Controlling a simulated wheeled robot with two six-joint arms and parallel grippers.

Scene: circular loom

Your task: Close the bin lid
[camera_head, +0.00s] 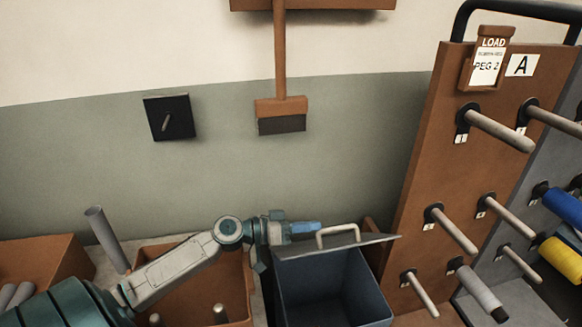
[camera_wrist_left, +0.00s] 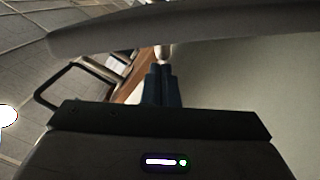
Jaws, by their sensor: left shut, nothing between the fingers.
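The blue-grey bin (camera_head: 335,290) stands at the bottom centre of the head view, its dark inside showing. Its grey lid (camera_head: 370,241) is raised at the rear of the opening and seen nearly edge-on; its exact angle is hard to tell. A pale handle (camera_head: 338,231) stands on the lid. My left gripper (camera_head: 318,228) is shut and empty, its blue fingers pointing right, close to the handle's left end. I cannot tell whether they touch. In the left wrist view the shut fingers (camera_wrist_left: 162,72) show at the centre. My right gripper is not in view.
An orange-brown crate (camera_head: 190,285) with grey pegs stands left of the bin. A brown peg board (camera_head: 440,130) with several pegs rises at the right. A brush (camera_head: 281,110) and a black plate (camera_head: 169,117) are on the wall. A grey curved band (camera_wrist_left: 180,28) crosses the wrist view.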

